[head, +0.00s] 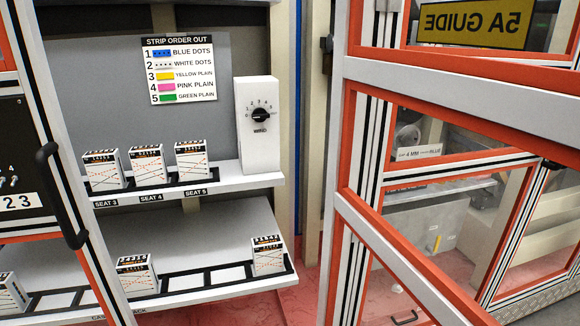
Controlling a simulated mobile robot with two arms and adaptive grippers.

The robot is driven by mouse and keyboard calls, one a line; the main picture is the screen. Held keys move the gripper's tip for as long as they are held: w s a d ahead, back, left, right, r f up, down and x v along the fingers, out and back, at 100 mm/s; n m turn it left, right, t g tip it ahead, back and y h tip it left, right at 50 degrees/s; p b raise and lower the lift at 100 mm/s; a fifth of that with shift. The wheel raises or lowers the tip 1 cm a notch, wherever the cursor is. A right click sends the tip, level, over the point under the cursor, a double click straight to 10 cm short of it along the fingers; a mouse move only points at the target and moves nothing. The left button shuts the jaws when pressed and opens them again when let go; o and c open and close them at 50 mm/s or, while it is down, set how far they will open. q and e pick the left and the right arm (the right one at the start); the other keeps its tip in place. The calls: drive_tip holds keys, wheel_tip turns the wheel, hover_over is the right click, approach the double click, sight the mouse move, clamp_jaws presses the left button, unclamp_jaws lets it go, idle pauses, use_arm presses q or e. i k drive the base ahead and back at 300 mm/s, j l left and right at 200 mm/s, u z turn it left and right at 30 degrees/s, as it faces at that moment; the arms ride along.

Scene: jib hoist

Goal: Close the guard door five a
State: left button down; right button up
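A guard door (450,82) with a white and orange frame and clear panes fills the right side of the head view. It stands open, swung out at an angle beside the shelf opening. A yellow sign (478,22) in its upper part shows "5A GUIDE" in reversed lettering, so I see it from behind. Neither of my grippers is in view.
At left, another orange and white frame carries a black handle (62,195). Between them, shelves (230,185) hold several white boxes (147,163) and a dial unit (258,122). A strip order chart (180,70) hangs behind. The reddish floor (310,295) shows between shelf and door.

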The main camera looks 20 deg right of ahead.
sight(535, 110)
drive_tip(key=k+l+u, duration=0.2)
drive_tip(key=k+l, duration=0.5)
drive_tip(key=l+u, duration=0.1)
drive_tip(key=l, duration=0.45)
drive_tip(key=k+l+u, duration=0.1)
drive_tip(key=l, duration=0.4)
drive_tip(key=k+l+u, duration=0.1)
drive_tip(key=l, duration=0.45)
drive_tip(key=k+l+u, duration=0.1)
